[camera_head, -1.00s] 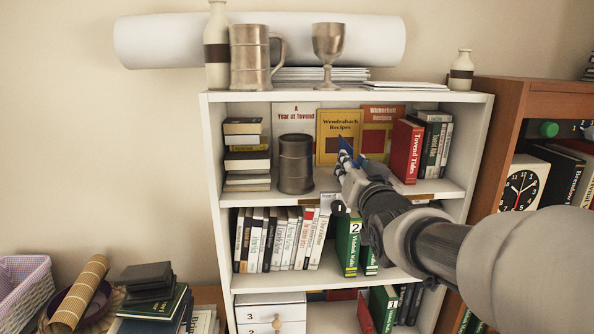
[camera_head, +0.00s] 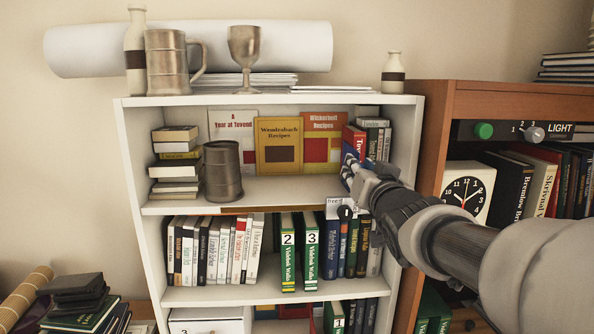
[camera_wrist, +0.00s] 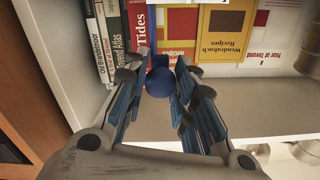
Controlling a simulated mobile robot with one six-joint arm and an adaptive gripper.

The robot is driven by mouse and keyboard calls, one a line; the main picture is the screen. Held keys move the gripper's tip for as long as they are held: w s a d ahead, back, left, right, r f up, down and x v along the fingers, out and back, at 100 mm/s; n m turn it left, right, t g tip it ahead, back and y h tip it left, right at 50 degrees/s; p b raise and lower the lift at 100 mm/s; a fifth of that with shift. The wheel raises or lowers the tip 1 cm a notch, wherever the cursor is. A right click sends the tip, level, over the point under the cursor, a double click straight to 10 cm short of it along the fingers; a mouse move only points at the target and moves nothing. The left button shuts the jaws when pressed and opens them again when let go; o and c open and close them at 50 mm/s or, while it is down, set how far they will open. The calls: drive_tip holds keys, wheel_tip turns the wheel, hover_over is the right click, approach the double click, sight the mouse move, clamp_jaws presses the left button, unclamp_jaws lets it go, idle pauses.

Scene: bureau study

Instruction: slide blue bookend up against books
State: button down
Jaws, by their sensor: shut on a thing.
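The blue bookend (camera_head: 348,159) is on the upper shelf of the white bookcase, partly hidden by my gripper (camera_head: 352,176). In the wrist view its round blue part (camera_wrist: 158,82) sits between the two fingers of my gripper (camera_wrist: 158,70), which is shut on it. The books stand upright at the shelf's right end, led by the red book (camera_head: 354,138), which also shows in the wrist view (camera_wrist: 138,28). The bookend is right beside the red book's lower part. I cannot tell whether they touch.
A dark metal tankard (camera_head: 223,172) and a stack of books (camera_head: 176,162) stand on the left of this shelf. A yellow recipe book (camera_head: 279,146) leans at the back. Bare shelf (camera_head: 285,190) lies left of my gripper. A brown bookcase (camera_head: 434,140) adjoins on the right.

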drive_tip(key=shift+d, duration=0.1)
drive_tip(key=c, duration=1.8)
unclamp_jaws()
drive_tip(key=o, duration=0.5)
drive_tip(key=shift+d, duration=0.2)
drive_tip(key=shift+a, duration=0.1)
drive_tip(key=s, duration=1.2)
